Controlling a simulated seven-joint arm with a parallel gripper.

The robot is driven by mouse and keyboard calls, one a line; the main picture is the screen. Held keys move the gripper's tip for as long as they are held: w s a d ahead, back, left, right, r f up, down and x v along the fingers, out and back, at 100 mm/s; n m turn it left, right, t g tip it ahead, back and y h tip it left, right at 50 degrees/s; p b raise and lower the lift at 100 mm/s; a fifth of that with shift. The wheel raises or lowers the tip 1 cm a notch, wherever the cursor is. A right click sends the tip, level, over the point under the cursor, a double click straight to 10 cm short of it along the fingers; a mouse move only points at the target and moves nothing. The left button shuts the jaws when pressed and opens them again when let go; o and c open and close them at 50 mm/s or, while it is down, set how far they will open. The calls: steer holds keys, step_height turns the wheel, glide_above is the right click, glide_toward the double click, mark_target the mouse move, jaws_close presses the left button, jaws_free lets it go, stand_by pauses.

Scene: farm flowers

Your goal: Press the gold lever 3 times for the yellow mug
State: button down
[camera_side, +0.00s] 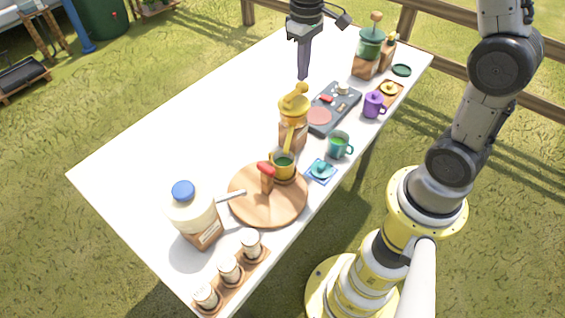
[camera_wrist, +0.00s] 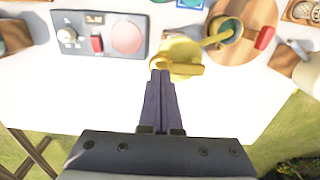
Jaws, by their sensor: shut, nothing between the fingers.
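The gold dispenser (camera_side: 293,108) stands mid-table with a jar-like wooden base and a spout reaching over the yellow mug. Its gold lever (camera_side: 301,89) sticks up at the top; it also shows in the wrist view (camera_wrist: 186,69). The yellow mug (camera_side: 282,172), dark green inside, stands on a round wooden board (camera_side: 240,206); the mug also shows in the wrist view (camera_wrist: 226,32). My gripper (camera_side: 303,77) is shut and empty, fingers pointing down just above the lever. In the wrist view its fingertips (camera_wrist: 160,75) overlap the lever's left end; I cannot tell whether they touch.
A red-topped wooden handle (camera_side: 266,181) stands beside the mug. A white jar with a blue cap (camera_side: 190,208) and small jars are nearer. A dark control panel (camera_side: 333,106), teal mug (camera_side: 338,146), purple mug (camera_side: 373,105) and green dispenser (camera_side: 369,50) stand right. The table's left is clear.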

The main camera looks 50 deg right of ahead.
steer(key=shift+f, duration=0.1)
steer(key=shift+f, duration=1.35)
steer(key=shift+r, duration=1.45)
steer(key=shift+f, duration=0.1)
stand_by(1.2)
steer(key=shift+f, duration=1.4)
steer(key=shift+r, duration=1.5)
